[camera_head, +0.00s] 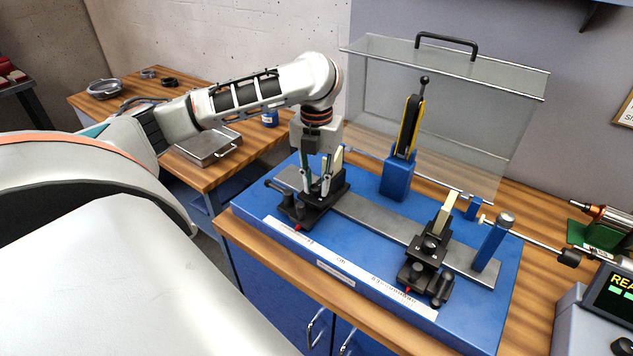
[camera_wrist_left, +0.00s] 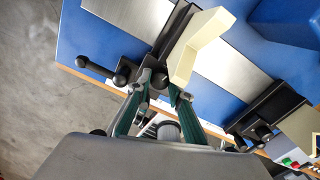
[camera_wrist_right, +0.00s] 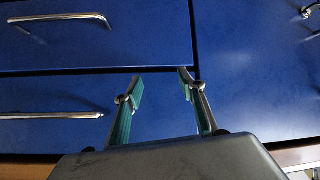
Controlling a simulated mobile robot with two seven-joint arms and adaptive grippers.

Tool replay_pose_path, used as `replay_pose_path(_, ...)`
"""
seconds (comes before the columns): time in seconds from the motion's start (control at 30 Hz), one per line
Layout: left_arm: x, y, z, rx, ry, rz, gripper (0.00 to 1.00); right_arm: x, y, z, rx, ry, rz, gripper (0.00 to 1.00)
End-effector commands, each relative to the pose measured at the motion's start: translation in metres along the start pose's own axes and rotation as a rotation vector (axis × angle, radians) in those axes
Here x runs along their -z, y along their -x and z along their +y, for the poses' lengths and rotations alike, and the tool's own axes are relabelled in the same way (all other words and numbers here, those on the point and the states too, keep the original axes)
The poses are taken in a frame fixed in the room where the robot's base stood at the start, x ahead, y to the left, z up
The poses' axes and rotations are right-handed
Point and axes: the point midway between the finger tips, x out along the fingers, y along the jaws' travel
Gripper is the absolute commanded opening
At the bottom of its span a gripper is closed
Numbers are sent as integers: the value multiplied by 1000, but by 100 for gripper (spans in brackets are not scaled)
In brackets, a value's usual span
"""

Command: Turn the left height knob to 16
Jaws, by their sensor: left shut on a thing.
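The left stand (camera_head: 312,208) is a black carriage on the blue base, with a cream support block (camera_wrist_left: 190,55) on top. My left gripper (camera_head: 319,190) points down at it. In the left wrist view, my left fingertips (camera_wrist_left: 160,84) are close together beside the cream block, shut on a small dark part at the stand that appears to be the height knob. The fingers hide most of the knob, and no number on it can be read. My right gripper (camera_wrist_right: 161,78) shows only in the right wrist view, open and empty in front of blue drawers.
The right stand (camera_head: 430,252) has its own cream block. A blue post (camera_head: 398,178) with a black and yellow lever stands behind the rail (camera_head: 375,218). A clear guard (camera_head: 455,115) with a black handle rises at the back. A side table (camera_head: 238,165) holds a metal tray.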

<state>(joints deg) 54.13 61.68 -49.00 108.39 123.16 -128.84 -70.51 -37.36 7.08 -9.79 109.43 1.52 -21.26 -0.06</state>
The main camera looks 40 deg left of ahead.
Motion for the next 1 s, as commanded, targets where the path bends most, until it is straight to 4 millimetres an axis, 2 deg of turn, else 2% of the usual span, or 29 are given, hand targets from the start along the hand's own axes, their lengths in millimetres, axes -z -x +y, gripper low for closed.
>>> replay_pose_path(0.27, 0, 0, 0, -1, -82, 0, 0, -1, 0, -1, 0, -4, -2, 40)
replay_pose_path(1.0, 0, 0, 0, -1, -604, 1, 0, -1, 0, -3, 2, -7, -2, 40)
